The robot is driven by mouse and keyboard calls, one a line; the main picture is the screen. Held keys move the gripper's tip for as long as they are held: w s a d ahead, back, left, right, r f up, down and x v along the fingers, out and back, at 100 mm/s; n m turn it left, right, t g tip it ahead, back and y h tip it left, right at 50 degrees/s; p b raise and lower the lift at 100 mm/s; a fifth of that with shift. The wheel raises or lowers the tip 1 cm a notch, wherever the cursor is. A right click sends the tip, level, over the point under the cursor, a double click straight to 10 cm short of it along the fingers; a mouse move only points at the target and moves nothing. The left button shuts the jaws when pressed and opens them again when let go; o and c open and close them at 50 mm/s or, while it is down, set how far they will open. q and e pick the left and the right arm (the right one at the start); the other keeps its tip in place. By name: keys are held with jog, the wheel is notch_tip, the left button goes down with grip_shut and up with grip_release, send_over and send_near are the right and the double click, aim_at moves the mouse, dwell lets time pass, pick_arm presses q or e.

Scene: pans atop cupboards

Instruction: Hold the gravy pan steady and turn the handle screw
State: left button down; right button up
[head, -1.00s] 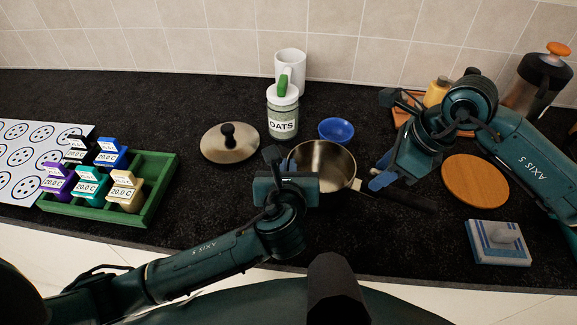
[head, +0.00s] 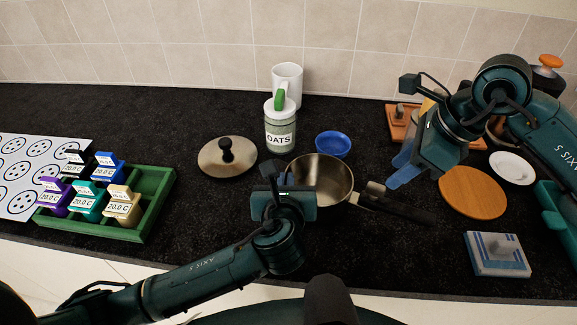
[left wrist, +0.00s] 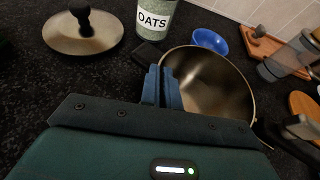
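The gravy pan (head: 325,180) stands on the dark counter, its dark handle (head: 405,207) pointing right. A silver fitting (head: 371,193) joins handle and pan; the screw is too small to make out clearly. My left gripper (head: 283,180) is at the pan's left rim. In the left wrist view its blue fingers (left wrist: 161,88) are close together, one inside and one outside the wall of the pan (left wrist: 210,85), shut on the rim. My right gripper (head: 402,165) is open and empty, above and right of the fitting, fingers pointing down-left.
A blue bowl (head: 332,144), oats jar (head: 280,126) and lid (head: 227,156) stand behind and left of the pan. Counter in front of the handle is clear.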

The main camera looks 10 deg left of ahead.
pick_arm(q)
jog(key=c, duration=1.3)
grip_release()
jog(key=shift+s+f, duration=0.1)
jog(key=shift+f, duration=0.3)
jog(key=shift+c, duration=0.2)
jog(key=shift+r, duration=0.1)
pick_arm(e)
jog(key=shift+f, duration=0.1)
pick_arm(q)
jog(key=shift+r, duration=0.15)
jog(key=c, duration=0.6)
jog(key=shift+c, duration=0.2)
